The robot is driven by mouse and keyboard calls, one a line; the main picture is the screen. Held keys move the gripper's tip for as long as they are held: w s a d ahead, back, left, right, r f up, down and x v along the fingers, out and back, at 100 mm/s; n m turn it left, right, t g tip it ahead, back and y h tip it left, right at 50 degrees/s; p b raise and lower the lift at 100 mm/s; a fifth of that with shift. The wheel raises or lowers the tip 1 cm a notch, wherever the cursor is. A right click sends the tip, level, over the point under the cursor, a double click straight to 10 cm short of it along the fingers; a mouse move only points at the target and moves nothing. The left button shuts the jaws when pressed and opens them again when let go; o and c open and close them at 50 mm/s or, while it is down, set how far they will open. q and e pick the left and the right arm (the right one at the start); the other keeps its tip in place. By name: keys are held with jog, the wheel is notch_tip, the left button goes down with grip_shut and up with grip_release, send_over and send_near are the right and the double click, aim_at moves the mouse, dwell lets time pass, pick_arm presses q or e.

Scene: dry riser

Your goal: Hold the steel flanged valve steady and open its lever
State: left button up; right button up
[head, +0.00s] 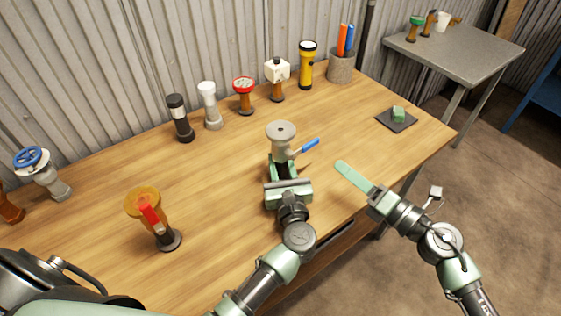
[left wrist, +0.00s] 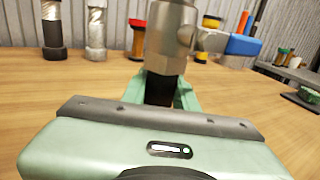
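The steel flanged valve (head: 282,142) stands upright mid-table, a grey body with a round flange on top. Its blue lever (head: 305,147) sticks out to the right; the lever also shows in the left wrist view (left wrist: 242,45). My left gripper (head: 284,168) is low at the valve's near side, with its green fingers on either side of the lower body, and looks shut on it. The valve (left wrist: 172,45) is straight ahead in the left wrist view; the palm hides its foot. My right gripper (head: 340,166) is shut and empty, right of the valve and apart from the lever.
An orange valve with a red lever (head: 150,213) stands front left. A blue-wheeled valve (head: 40,170) is at far left. Several fittings, a yellow flashlight (head: 307,65) and a pen cup (head: 341,67) line the back. A green block (head: 398,114) sits on a dark pad (head: 388,122) at right.

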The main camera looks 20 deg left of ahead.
jog(key=shift+o, duration=0.4)
dwell(1.1)
jog(key=m+t+h, duration=0.5)
jog(key=m, duration=0.7)
send_near(311, 142)
jog(key=w+f, duration=0.1)
jog(key=x, duration=1.2)
jog(key=shift+w+a, duration=0.1)
jog(key=shift+a, duration=0.2)
grip_shut()
